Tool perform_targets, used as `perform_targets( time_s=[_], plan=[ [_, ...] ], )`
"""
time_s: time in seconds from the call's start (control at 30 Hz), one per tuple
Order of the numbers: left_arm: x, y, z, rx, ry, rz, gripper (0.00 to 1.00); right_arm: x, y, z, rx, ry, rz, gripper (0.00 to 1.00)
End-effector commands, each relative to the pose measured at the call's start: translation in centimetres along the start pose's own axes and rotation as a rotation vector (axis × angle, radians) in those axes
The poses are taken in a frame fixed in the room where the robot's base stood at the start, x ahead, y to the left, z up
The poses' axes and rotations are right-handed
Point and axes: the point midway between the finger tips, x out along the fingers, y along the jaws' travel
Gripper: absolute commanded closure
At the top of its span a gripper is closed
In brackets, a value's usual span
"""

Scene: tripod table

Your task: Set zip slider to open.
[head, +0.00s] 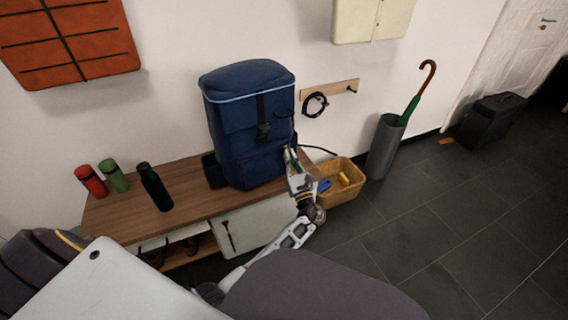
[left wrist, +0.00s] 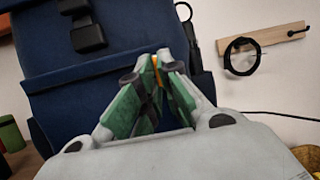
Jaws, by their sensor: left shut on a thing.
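A blue backpack (head: 234,120) stands upright on the wooden bench (head: 130,222) against the wall; its front also fills the left of the left wrist view (left wrist: 60,95). My left gripper (head: 289,151) is at the lower right of the backpack's front. In the left wrist view my left gripper (left wrist: 157,62) has its fingertips closed on a small orange tab (left wrist: 155,61), which looks like the zip slider's pull. The fingers hide most of the slider and the zip around it. My right gripper does not show.
A dark bottle (head: 154,187), a green bottle (head: 114,176) and a red bottle (head: 91,181) stand on the bench's left. A yellow basket (head: 342,191) lies close right of my gripper. A wall rail (head: 340,87) holds a black loop. An umbrella stand (head: 384,147) is farther right.

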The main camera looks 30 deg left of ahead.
Motion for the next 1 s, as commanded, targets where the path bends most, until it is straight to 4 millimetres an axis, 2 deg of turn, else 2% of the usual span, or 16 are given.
perform_targets(
  time_s=[0.47, 0.5, 0.63, 1.0],
  plan=[
    [0.08, -0.35, -0.02, 0.001, 0.000, -0.002, 1.00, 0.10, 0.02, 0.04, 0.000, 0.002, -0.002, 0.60],
    [0.08, -0.35, -0.03, 0.000, 0.000, -0.002, 0.89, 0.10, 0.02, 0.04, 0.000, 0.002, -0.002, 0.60],
    [0.07, -0.33, -0.03, 0.000, 0.000, -0.001, 0.72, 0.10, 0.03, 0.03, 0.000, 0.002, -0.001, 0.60],
    [0.06, -0.31, 0.00, 0.000, 0.001, -0.001, 0.72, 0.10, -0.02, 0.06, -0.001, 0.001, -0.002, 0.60]
  ],
)
